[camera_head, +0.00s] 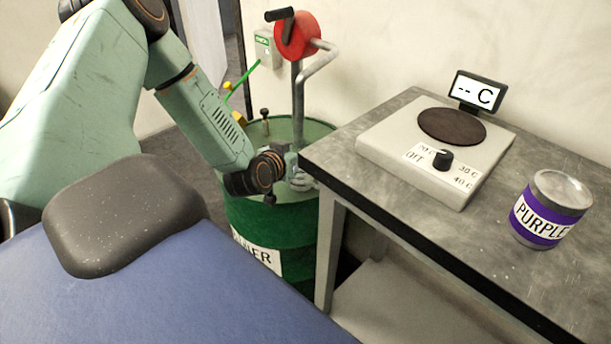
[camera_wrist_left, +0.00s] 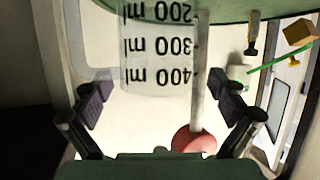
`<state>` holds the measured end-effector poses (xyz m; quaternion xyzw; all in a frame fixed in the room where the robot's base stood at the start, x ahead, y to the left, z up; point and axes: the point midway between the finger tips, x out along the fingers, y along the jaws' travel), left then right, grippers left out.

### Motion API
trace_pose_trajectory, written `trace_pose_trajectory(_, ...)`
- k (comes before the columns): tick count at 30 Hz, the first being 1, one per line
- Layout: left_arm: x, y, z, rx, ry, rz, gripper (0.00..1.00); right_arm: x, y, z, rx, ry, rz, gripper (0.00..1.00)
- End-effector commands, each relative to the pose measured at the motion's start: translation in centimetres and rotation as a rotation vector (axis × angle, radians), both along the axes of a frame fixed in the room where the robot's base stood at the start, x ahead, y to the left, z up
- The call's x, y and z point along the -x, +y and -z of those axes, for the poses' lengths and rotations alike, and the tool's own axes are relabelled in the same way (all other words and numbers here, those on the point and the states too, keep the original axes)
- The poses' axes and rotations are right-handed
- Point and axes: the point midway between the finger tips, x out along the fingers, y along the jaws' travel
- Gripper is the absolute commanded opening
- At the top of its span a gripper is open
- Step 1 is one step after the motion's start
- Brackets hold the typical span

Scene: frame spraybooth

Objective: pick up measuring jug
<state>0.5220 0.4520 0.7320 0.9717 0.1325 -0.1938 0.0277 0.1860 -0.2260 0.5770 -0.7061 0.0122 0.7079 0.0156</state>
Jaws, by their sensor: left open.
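The measuring jug (camera_wrist_left: 158,48) is clear, with black 200, 300 and 400 ml marks that appear upside down in the left wrist view. It is on or just above the green drum top (camera_wrist_left: 130,5); its base is cut off by the picture edge. My left gripper (camera_wrist_left: 166,92) is open, with one finger on each side of the jug and visible gaps to both. In the head view my left wrist is over the drum (camera_head: 270,215), and the jug cannot be made out clearly there. My right gripper is not in view.
A red-topped pump (camera_head: 297,36) with grey pipes rises from the drum, close behind the gripper. The metal table (camera_head: 400,112) edge is just right of my wrist. On it are a hot plate (camera_head: 390,150) and a purple paint can (camera_head: 548,212).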

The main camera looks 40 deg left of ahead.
Motion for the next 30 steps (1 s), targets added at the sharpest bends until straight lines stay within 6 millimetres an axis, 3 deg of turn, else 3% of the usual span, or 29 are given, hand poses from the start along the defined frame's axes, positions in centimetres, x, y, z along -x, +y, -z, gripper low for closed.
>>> trace_pose_trajectory(11,-0.59,0.05,0.22,0.0,0.002,-0.001,0.94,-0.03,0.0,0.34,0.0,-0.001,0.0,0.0)
trace_pose_trajectory(30,-0.77,-0.19,0.31,0.0,0.004,-0.001,0.4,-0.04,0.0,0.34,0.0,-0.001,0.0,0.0)
